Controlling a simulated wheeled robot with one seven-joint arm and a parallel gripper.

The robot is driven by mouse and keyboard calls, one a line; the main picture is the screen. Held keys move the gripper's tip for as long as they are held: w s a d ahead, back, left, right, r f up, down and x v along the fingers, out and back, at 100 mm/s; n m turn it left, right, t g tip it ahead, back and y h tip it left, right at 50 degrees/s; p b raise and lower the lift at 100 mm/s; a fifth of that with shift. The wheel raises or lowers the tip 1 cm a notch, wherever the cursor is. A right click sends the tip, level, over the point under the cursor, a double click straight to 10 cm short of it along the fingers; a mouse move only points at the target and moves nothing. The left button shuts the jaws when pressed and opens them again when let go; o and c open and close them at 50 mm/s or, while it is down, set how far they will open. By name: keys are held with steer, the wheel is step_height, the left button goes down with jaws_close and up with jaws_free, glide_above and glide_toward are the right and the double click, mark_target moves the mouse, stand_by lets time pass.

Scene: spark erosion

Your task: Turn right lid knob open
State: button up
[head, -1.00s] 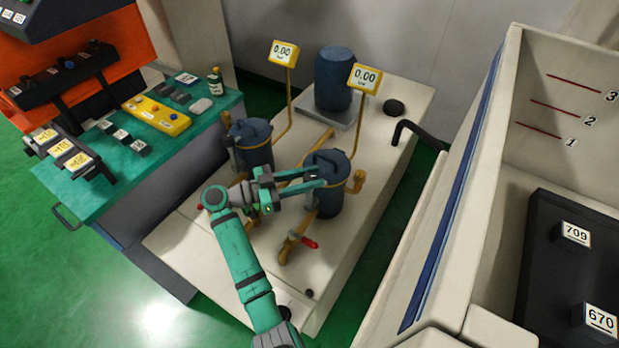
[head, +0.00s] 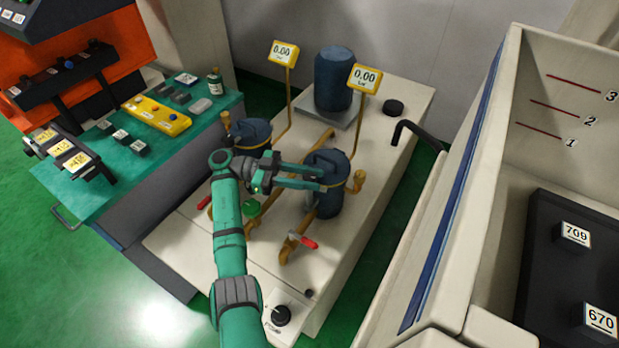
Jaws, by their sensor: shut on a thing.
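The right blue canister (head: 328,203) stands on the pale bench with its dark blue lid (head: 328,160) on top. My gripper (head: 320,180) reaches in from the left at the lid's near side. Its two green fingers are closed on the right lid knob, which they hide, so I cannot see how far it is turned. The left blue canister (head: 255,134) stands behind my wrist, partly covered by it.
Yellow pipes and a red-handled valve (head: 303,241) lie in front of the right canister. Two yellow displays, one on the left (head: 284,53) and one on the right (head: 365,78), read 0.00. A blue cylinder (head: 333,80) stands behind. A machine wall (head: 455,200) rises on the right.

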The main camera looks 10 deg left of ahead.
steer(key=shift+d+f+m+g, duration=0.1)
steer(key=shift+m+g, duration=1.1)
steer(key=shift+g, duration=0.7)
steer(key=o, duration=1)
steer(key=shift+o, duration=0.2)
steer(key=shift+r, duration=0.3)
step_height(320, 180, up, 2)
steer(key=shift+r, duration=0.15)
steer(key=s+d+r, duration=0.2)
steer(key=s+r, duration=0.8)
steer(key=s, duration=0.3)
steer(key=shift+s+d, duration=0.4)
steer(key=shift+r, duration=0.1)
